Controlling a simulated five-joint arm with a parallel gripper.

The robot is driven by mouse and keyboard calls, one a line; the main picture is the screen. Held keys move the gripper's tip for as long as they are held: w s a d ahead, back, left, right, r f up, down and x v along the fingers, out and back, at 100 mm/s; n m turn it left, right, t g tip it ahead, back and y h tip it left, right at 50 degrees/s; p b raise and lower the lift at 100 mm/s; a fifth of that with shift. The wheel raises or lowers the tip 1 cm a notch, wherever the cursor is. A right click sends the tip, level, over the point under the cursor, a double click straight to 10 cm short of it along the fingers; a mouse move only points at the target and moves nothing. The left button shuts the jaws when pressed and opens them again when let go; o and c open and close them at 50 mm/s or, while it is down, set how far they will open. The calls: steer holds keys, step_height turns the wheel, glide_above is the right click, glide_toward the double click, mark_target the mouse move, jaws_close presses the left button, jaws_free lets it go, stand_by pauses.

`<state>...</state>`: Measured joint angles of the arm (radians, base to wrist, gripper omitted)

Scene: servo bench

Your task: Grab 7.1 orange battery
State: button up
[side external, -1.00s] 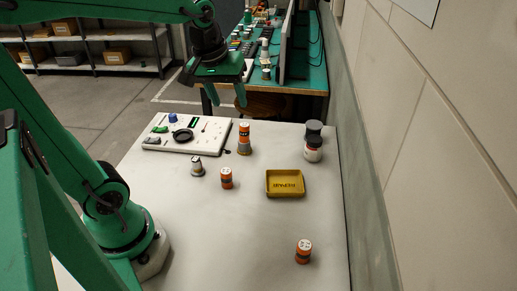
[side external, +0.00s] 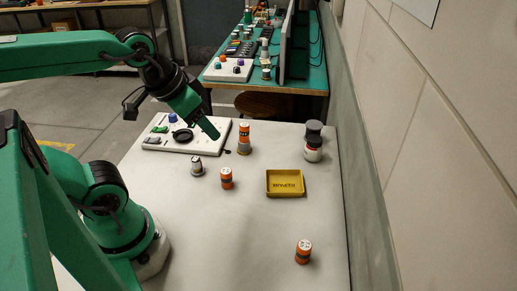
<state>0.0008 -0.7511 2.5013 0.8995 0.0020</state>
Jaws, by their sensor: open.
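One (side external: 303,252) is at the front right, one (side external: 227,178) is near the middle, and a taller one (side external: 244,136) stands on a grey base farther back. The number on each is too small to read. My gripper (side external: 212,133) is open and empty, angled down to the right above the white panel's right part, left of the tall battery and apart from it. Only one finger shows clearly.
A yellow tray (side external: 285,194) lies right of the middle battery. A small white-and-dark cylinder (side external: 196,167) stands left of it. A white panel (side external: 155,146) with knobs lies at the back left. The front middle table is clear.

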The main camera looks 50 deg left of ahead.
steer(key=shift+o, duration=0.4)
steer(key=shift+w+d, duration=0.1)
stand_by(0.4)
steer(key=n+g, duration=0.3)
steer(key=g, duration=0.3)
glide_above(304, 245)
step_height(304, 245, down, 15)
steer(key=shift+r, duration=0.1)
steer(key=shift+f, duration=1.45)
steer(key=shift+f, duration=2.6)
